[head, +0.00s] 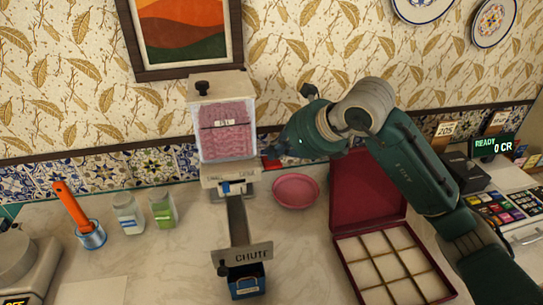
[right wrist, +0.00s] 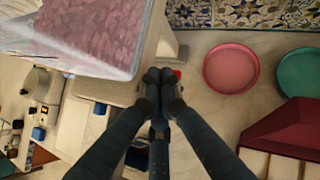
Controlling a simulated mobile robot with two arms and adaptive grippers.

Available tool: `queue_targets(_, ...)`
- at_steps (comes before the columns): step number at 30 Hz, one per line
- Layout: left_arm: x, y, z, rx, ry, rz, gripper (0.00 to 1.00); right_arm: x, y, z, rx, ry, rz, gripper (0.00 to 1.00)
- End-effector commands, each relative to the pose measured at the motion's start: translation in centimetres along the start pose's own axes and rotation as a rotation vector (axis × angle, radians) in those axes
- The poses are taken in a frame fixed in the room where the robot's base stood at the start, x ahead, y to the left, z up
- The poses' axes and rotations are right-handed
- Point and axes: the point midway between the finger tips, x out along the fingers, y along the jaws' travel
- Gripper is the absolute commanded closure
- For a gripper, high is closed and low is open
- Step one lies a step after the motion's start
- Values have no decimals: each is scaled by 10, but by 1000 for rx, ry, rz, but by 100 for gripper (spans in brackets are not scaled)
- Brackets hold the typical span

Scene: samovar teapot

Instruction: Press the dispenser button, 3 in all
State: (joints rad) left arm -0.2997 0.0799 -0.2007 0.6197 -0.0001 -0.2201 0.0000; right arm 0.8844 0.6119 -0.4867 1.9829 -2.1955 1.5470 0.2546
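The dispenser (head: 224,128) is a clear box of pink pieces on a pale stand, with a sloping chute (head: 238,222) below it. In the right wrist view the dispenser's box (right wrist: 95,30) fills the upper left. My right gripper (head: 268,155) reaches in from the right to the dispenser's right side. In the right wrist view its fingertips (right wrist: 161,76) are together, with nothing visible between them. A small red patch (right wrist: 177,74) shows right beside the fingertips; it may be the button, mostly hidden by them. Whether they touch it I cannot tell. My left gripper is out of view.
A blue bin (head: 245,284) stands at the chute's lower end. A pink plate (head: 296,191) lies right of the dispenser, and a teal plate (right wrist: 302,72) beyond it. An open maroon box (head: 372,212) with compartments is under my right arm. Jars (head: 162,210) stand at left.

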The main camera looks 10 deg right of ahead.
Motion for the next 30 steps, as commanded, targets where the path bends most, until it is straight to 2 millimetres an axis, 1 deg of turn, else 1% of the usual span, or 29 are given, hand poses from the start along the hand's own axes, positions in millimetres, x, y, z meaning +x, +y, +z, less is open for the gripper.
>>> queue_targets(1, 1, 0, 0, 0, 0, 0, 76, 2, 1, -3, 0, 5, 2, 100)
queue_targets(13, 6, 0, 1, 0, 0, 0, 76, 5, 1, -7, 0, 6, 2, 100)
queue_targets(21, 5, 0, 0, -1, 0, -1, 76, 5, 1, -6, 0, 7, 2, 100)
queue_targets(30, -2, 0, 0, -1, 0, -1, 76, -4, 0, 3, 0, 7, 2, 100)
